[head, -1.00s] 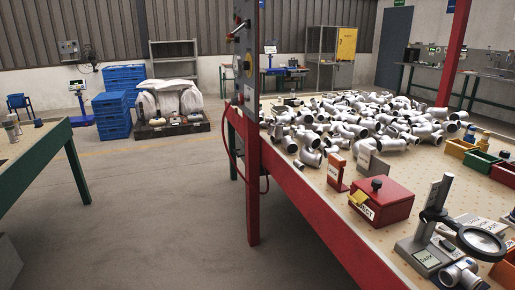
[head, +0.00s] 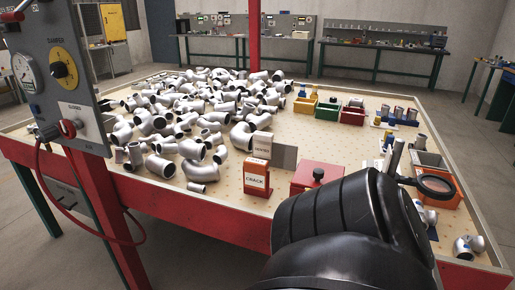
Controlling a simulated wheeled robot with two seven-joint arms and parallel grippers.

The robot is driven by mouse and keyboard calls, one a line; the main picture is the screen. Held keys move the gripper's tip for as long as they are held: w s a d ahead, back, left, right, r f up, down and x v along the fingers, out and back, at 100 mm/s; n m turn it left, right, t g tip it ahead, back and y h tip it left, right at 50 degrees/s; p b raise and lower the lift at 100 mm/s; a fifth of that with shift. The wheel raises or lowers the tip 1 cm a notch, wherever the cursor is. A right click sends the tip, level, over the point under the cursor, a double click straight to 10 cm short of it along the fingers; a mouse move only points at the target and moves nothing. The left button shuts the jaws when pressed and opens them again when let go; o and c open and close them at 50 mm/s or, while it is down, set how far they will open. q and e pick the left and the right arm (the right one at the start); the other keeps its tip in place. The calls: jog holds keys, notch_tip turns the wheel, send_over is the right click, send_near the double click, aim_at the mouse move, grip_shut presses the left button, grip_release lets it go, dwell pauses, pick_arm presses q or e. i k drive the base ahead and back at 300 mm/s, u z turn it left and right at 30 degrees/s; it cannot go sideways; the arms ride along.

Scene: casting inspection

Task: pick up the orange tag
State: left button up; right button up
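An orange block (head: 257,178) with a white label reading "CRACK" stands upright on the table near its front edge. It is the most tag-like orange thing I see; I cannot tell whether it is a single tag or a holder of tags. A grey plate (head: 283,156) stands just behind it to the right. A black link of my arm fills the lower middle, right of the block and apart from it in the picture. No gripper fingers show in the head view, so neither gripper's state can be seen.
A red box (head: 316,176) with a black knob is partly hidden behind my arm. A large pile of silver pipe fittings (head: 190,115) covers the left and middle of the table. A magnifier (head: 436,185) stands right. A gauge panel (head: 60,75) rises at the left.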

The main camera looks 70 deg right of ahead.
aim_at(255, 170)
jog(key=z, duration=1)
jog(key=i, duration=0.9)
jog(key=z, duration=0.95)
